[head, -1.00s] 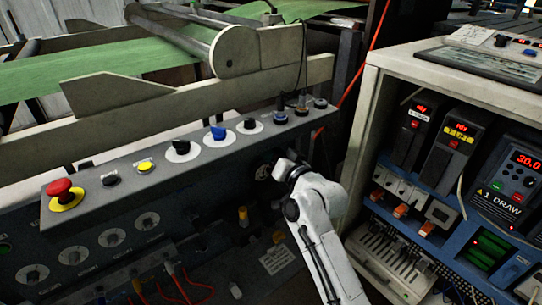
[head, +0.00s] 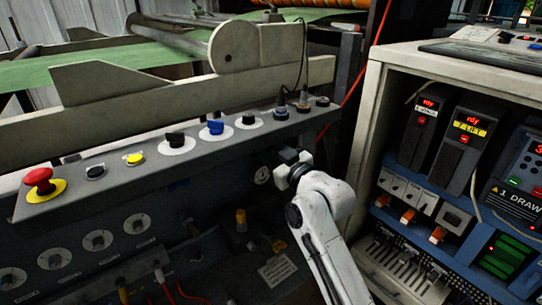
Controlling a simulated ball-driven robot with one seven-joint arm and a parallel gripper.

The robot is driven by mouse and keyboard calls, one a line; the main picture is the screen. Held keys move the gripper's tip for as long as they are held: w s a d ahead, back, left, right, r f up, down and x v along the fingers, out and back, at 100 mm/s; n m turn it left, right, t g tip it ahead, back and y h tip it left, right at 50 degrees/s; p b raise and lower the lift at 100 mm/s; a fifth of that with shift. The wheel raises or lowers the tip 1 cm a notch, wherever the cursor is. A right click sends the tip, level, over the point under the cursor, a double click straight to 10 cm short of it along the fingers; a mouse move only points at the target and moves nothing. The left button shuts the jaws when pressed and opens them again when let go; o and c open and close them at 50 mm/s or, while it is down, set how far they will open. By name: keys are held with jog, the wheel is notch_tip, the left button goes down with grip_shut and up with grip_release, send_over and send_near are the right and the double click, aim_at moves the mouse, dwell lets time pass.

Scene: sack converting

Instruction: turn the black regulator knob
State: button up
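My gripper (head: 287,163) is at the front of the grey machine, just below the sloped control panel and right of a small round gauge (head: 262,175). My white wrist blocks the view of its fingers, so I cannot tell whether they are open or touching anything. No black regulator knob can be made out for certain; the spot beside the gauge is dark and partly hidden by my gripper. Several black knobs show on the sloped panel, one on a white disc (head: 175,140) and another farther right (head: 248,119).
The sloped panel (head: 75,200) overhangs my gripper and carries a red stop button (head: 39,181) and a blue selector (head: 216,127). A cream cabinet (head: 368,130) with drives and orange switches stands close on the right. A yellow fitting (head: 241,220) and cables are below left.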

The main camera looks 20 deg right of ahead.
jog(key=shift+f+n, duration=0.1)
jog(key=shift+n, duration=0.2)
jog(key=o, duration=1)
jog(key=shift+o, duration=0.2)
jog(key=shift+s, duration=0.15)
jog(key=p+v, duration=0.2)
jog(key=v, duration=0.8)
jog(key=shift+s, duration=0.25)
jog(key=shift+d, duration=0.1)
